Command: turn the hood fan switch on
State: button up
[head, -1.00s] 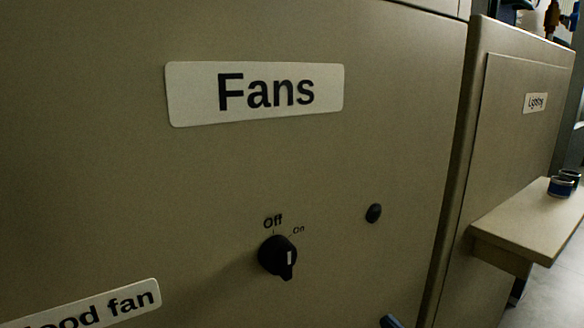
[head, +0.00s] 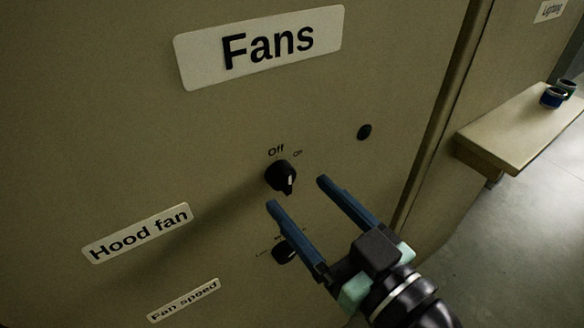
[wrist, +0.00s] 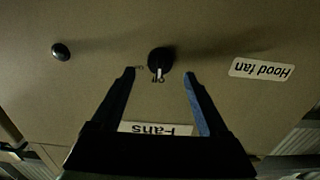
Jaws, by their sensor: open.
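The hood fan switch (head: 281,176) is a black rotary knob on the beige panel, with "Off" printed above it and "On" to the upper right. The "Hood fan" label (head: 138,233) is left of the knob.
A second black knob (head: 284,250) sits below, partly hidden by my gripper, near the "Fan speed" label (head: 184,300). A round black button (head: 364,132) is to the right. A shelf (head: 522,128) with small cans (head: 554,97) juts out at right; open floor lies below it.

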aim_at(290, 184)
jog(key=shift+p+x, duration=0.5)
jog(key=shift+x, duration=1.4)
grip_shut()
